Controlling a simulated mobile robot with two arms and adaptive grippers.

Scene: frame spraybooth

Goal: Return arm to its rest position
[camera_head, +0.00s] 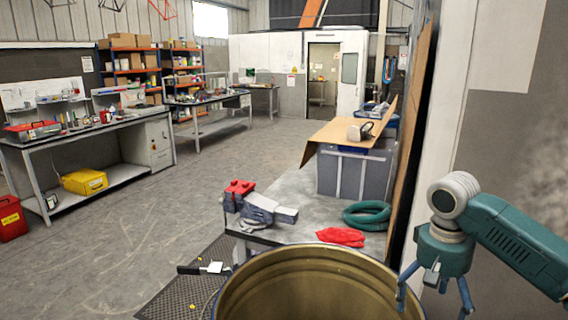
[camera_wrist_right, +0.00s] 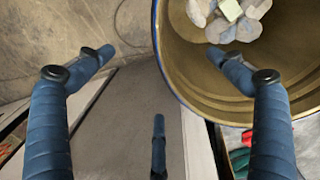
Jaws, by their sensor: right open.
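My right arm (camera_head: 520,240) comes in from the right edge in the head view, teal with a pale grey joint. Its right gripper (camera_head: 436,288) hangs with its blue fingers pointing down, just right of a large brown drum (camera_head: 310,290). In the right wrist view the gripper's fingers (camera_wrist_right: 160,62) are spread wide with nothing between them. The drum (camera_wrist_right: 185,70) fills the upper right there, with several pale grey wads (camera_wrist_right: 230,28) and a pale green block inside. One finger overlaps the drum's rim in that view; I cannot tell whether they touch. My left gripper is not in view.
A grey bench (camera_head: 310,190) behind the drum holds a green hose coil (camera_head: 367,215), a red cloth (camera_head: 341,236), red and grey items (camera_head: 255,205) and a grey crate (camera_head: 352,172) with cardboard on top. A wall stands close at right. The floor at left is open.

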